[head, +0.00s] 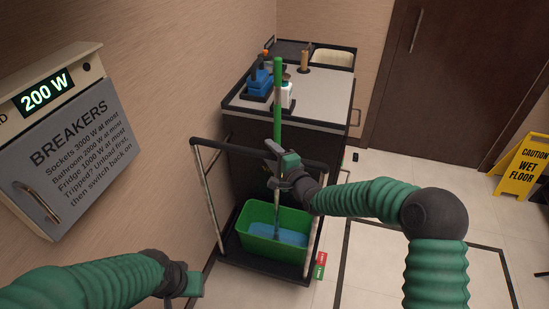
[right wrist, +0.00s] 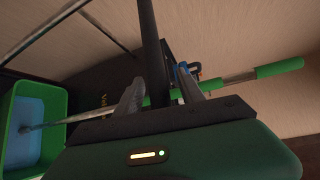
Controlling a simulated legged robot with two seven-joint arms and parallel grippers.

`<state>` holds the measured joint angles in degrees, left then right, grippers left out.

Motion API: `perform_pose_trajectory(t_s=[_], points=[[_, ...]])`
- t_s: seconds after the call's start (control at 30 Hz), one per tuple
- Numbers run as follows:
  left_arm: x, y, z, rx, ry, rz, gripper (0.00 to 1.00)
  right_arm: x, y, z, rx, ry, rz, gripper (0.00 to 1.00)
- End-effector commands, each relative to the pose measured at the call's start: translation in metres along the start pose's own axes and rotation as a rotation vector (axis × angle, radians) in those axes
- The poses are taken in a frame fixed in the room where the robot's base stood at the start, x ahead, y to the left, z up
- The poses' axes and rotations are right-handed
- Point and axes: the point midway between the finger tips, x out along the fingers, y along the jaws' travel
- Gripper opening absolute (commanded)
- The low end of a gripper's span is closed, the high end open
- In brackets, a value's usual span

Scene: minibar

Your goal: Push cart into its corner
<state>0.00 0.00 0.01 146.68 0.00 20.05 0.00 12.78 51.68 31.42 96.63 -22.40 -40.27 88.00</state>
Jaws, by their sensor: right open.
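The cart is a low dark platform with a black push handle (head: 232,146) on two pale posts. It stands beside the left wall, in front of a dark cabinet. A green bucket (head: 262,250) with blue liquid sits on it, and a green-handled mop (head: 278,100) stands in the bucket. My right gripper (head: 278,160) is open at the handle. In the right wrist view its fingers (right wrist: 160,92) lie on either side of the dark bar (right wrist: 150,40); contact is unclear. My left gripper (head: 190,284) is low at the left, away from the cart; its jaws are unclear.
The dark cabinet (head: 244,150) with bottles on top stands behind the cart. A breaker box (head: 75,150) hangs on the left wall. A yellow wet-floor sign (head: 522,168) stands at the right. Dark lines mark the open floor (head: 400,270) right of the cart.

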Motion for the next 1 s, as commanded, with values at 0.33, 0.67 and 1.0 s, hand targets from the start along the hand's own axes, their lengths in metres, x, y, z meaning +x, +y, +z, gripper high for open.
perform_pose_trajectory(t_s=[0.33, 0.67, 1.0], points=[[-0.001, 0.0, 0.0, 0.0, 0.0, 0.0, 0.36, -0.076, -0.001, 0.0, -0.002, 0.002, 0.0, 0.46], [-0.006, 0.0, -0.001, 0.0, 0.0, 0.0, 0.36, -0.157, 0.0, 0.0, -0.001, 0.0, 0.002, 0.46], [-0.006, 0.0, -0.001, 0.0, 0.0, 0.0, 0.36, -0.17, 0.001, 0.001, 0.0, -0.002, 0.001, 0.46]])
